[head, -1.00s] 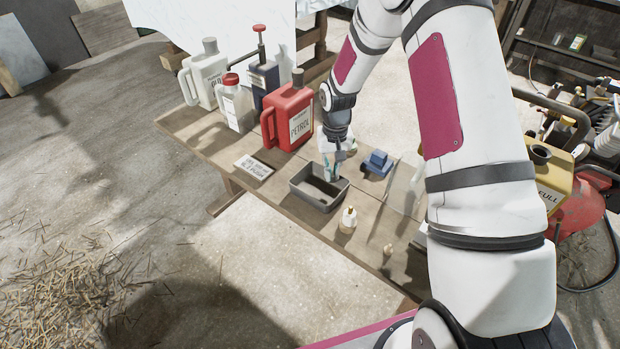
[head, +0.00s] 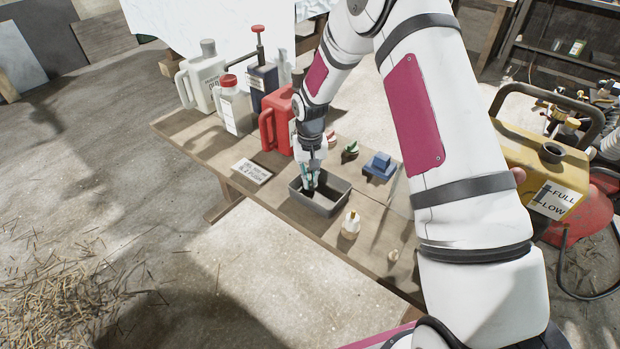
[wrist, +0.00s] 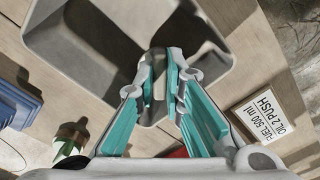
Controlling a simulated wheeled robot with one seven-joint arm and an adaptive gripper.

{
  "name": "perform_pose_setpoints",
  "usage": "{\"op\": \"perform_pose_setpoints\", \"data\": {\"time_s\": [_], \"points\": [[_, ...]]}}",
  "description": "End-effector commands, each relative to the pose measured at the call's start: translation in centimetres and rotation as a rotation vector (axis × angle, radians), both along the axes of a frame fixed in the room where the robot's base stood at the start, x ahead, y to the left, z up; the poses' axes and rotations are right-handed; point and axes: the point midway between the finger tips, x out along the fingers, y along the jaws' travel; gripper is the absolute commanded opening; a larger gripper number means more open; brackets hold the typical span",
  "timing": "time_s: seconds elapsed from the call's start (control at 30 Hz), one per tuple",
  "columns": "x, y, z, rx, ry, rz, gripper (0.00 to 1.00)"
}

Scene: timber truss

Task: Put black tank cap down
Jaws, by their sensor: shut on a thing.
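My gripper (head: 311,183) reaches down into a grey open tray (head: 338,206) on the wooden bench. In the wrist view its teal-lined fingers (wrist: 160,82) come close together over the tray (wrist: 50,42). A dark piece (wrist: 160,68), taken as the black tank cap, shows between the fingertips. It is small and in shadow, so its shape and whether it touches the tray floor cannot be told. A yellow tank (head: 525,165) marked FULL and LOW stands at the right, with its dark round filler neck open on top.
A red petrol can (head: 268,128) and several other containers stand behind the tray. A label card (head: 252,171) lies to its left, a blue block (head: 380,165) to its right. A white bottle-like piece (head: 351,224) stands in front.

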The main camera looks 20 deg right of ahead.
Motion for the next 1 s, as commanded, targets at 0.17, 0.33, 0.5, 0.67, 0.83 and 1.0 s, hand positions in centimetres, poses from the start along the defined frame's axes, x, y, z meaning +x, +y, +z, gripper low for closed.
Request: {"op": "perform_pose_setpoints", "data": {"time_s": [0.17,0.33,0.5,0.67,0.83,1.0], "points": [[0.0,0.0,-0.4,0.000,0.001,0.000,0.00],[0.0,0.0,-0.3,0.000,0.001,0.000,0.18],[0.0,0.0,-0.3,0.000,0.001,0.000,0.18],[0.1,0.0,0.9,0.000,-0.003,0.000,0.18],[0.0,0.0,4.0,0.001,-0.003,0.000,0.18],[0.1,0.0,7.6,-0.001,-0.004,0.000,0.18]]}}
